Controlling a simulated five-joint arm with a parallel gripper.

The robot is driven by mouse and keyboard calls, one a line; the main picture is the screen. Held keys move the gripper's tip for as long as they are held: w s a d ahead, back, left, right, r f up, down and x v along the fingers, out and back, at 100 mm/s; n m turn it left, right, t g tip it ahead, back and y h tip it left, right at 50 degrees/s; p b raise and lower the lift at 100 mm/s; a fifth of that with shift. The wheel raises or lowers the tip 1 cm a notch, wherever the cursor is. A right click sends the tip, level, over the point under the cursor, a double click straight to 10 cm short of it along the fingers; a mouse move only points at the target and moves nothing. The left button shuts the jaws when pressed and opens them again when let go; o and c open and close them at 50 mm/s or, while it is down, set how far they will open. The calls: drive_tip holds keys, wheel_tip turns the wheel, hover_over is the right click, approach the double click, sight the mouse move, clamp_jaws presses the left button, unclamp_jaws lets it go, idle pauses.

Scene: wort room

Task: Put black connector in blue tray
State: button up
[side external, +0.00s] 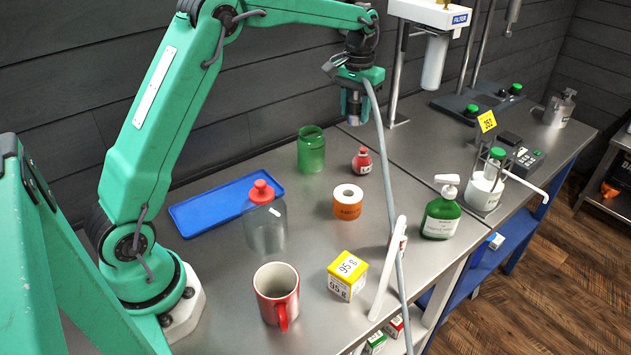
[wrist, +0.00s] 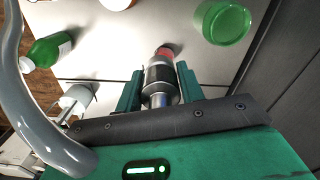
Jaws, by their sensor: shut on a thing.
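My gripper (side external: 356,103) is high above the back of the metal table, over the area near the green jar and small red bottle. It is shut on the black connector, a short dark cylinder with silver ends, which shows between the two green fingers in the wrist view (wrist: 158,76). In the side view the connector (side external: 354,115) hangs below the fingers, clear of the table. The blue tray (side external: 205,212) lies flat on the table at the left, well left of my gripper, and looks empty. The clear bottle overlaps its right front part in the picture.
A clear bottle with a red cap (side external: 265,228), green jar (side external: 311,150), red bottle (side external: 362,162), orange roll (side external: 347,203), red mug (side external: 276,291), yellow box (side external: 347,274) and green pump bottle (side external: 440,212) stand about. A grey hose (side external: 381,150) hangs from my wrist.

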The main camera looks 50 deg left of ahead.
drive_tip(key=s+a, duration=0.9)
drive_tip(key=s, duration=0.4)
hover_over(238, 198)
wheel_tip(238, 198, down, 7)
drive_tip(key=shift+f, duration=0.2)
drive_tip(key=shift+f, duration=3.05)
drive_tip(key=shift+f, duration=0.1)
drive_tip(key=shift+f, duration=1.75)
drive_tip(key=shift+f, duration=0.1)
